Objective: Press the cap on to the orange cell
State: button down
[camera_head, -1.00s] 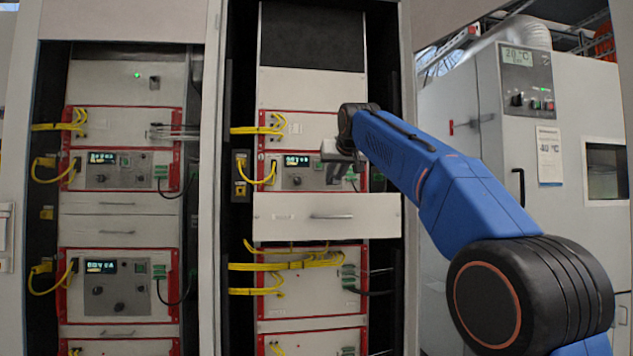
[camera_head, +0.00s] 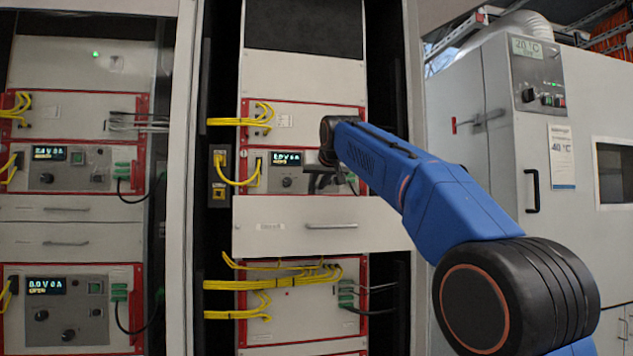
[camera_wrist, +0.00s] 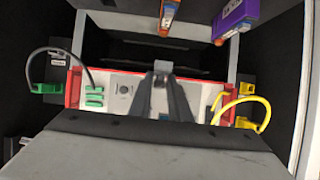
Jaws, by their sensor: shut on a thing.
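In the wrist view an orange cell (camera_wrist: 170,14) shows at the top edge, cut off by the frame, with a greyish lower end. My gripper (camera_wrist: 162,76) shows as two dark fingers pointing up the picture, shut on a small grey piece (camera_wrist: 162,67) at their tips, which looks like the cap. The piece is below the orange cell in the picture, with a visible gap. In the head view my gripper (camera_head: 325,182) is small and dark, in front of the middle cycler's panel. The cell cannot be made out there.
A purple cell (camera_wrist: 234,20) is right of the orange one. In the head view a pale drawer front (camera_head: 315,226) is below my gripper. Yellow cables (camera_head: 240,172) hang at its left. A chamber cabinet (camera_head: 500,140) stands at the right.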

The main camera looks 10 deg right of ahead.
jog(key=shift+f, duration=2.75)
jog(key=shift+s, duration=0.2)
jog(key=shift+f, duration=0.55)
dwell(1.0)
jog(key=c, duration=1.1)
grip_release()
jog(key=shift+r, duration=3.45)
